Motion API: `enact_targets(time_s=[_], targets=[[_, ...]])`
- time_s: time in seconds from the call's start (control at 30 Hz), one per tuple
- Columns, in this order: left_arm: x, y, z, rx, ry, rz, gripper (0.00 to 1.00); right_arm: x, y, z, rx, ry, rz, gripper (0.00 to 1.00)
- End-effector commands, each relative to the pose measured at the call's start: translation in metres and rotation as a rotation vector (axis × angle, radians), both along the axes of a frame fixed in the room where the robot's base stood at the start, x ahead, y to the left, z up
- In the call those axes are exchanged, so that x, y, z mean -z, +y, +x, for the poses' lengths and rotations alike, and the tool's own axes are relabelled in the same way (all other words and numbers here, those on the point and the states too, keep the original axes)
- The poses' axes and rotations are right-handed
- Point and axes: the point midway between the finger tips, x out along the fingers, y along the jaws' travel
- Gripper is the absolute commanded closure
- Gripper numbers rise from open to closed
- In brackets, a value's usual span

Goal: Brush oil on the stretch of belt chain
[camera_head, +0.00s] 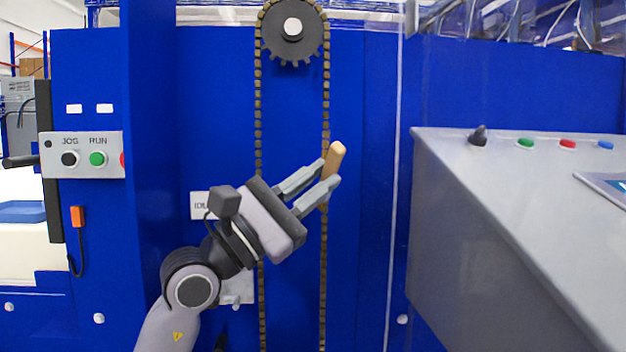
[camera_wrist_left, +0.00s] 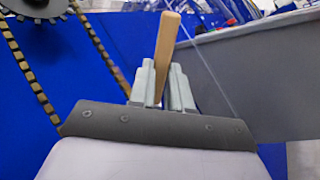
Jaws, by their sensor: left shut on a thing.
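The belt chain (camera_head: 326,85) hangs in two vertical runs from a dark toothed sprocket (camera_head: 291,30) on the blue machine face. My left gripper (camera_head: 328,180) is shut on a light wooden handle (camera_head: 336,157), in front of the right-hand run in the head view. The handle also shows between the fingers in the left wrist view (camera_wrist_left: 167,50), with the chain (camera_wrist_left: 108,58) to its left. The brush's bristles are not visible. I cannot tell whether the brush touches the chain. My right gripper is not in view.
A grey console (camera_head: 500,200) with a joystick and coloured buttons stands on the right. A JOG/RUN button panel (camera_head: 83,155) is at the left. A clear upright panel edge (camera_head: 396,150) runs between the chain and the console.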

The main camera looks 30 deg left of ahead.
Motion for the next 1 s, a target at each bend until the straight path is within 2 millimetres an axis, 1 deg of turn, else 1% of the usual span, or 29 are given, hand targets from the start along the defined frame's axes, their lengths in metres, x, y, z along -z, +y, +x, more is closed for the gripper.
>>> enact_targets(time_s=[0.03, 0.17, 0.3, 0.47, 0.6, 0.67, 0.9, 1.0], targets=[[0.013, 0.0, 0.0, 0.0, 0.0, 0.0, 1.0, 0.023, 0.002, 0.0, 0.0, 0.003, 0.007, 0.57], [0.018, 0.001, 0.001, 0.0, 0.0, 0.0, 1.0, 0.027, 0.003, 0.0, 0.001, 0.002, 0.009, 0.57], [0.028, 0.001, 0.001, -0.001, 0.001, 0.0, 1.0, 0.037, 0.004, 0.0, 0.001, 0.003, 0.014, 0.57], [0.033, 0.001, 0.002, -0.001, 0.0, 0.001, 1.0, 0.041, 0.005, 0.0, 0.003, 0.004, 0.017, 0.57], [0.042, 0.002, 0.003, -0.001, 0.0, 0.001, 1.0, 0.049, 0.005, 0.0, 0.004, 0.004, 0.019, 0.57], [0.044, 0.002, 0.003, -0.002, 0.0, 0.001, 1.0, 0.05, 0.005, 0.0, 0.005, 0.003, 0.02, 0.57], [0.028, 0.002, 0.003, -0.001, -0.001, 0.001, 1.0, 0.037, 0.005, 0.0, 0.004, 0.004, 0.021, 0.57], [0.026, 0.003, 0.003, -0.001, -0.001, 0.001, 1.0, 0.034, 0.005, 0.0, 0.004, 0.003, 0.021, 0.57]])
